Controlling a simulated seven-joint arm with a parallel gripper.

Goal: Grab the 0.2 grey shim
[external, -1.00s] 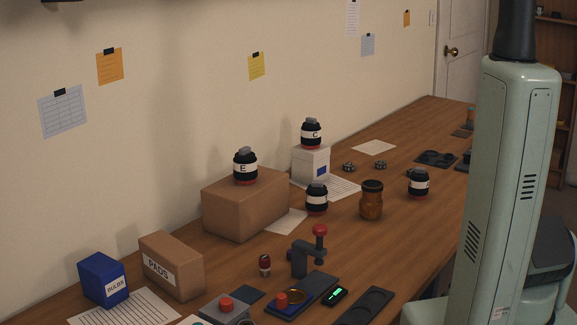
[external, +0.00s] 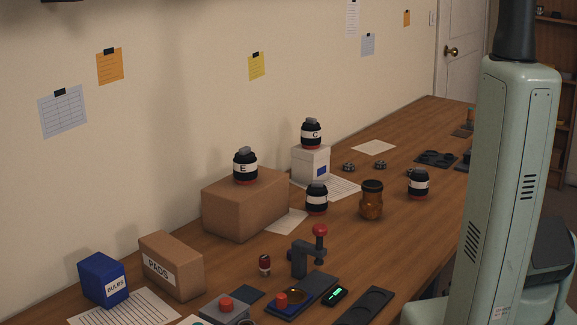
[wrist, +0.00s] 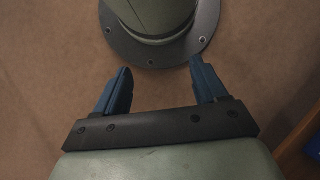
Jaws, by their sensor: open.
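I cannot make out a grey shim marked 0.2 in either view; any shim is too small to tell or hidden. My gripper (wrist: 160,88) shows in the wrist view with its two blue fingers spread wide and nothing between them. It hangs over a brown floor, facing the round bolted foot of my own base, away from the table's contents. In the external view my gripper is out of frame.
The wooden table (external: 345,250) carries lens bodies E (external: 245,168) and C (external: 311,134), an amber jar (external: 371,203), a press (external: 302,258), a scale with green display (external: 335,296), a PADS box (external: 172,265), and a dark two-well tray (external: 364,307). Dark trays (external: 436,158) lie at the far end.

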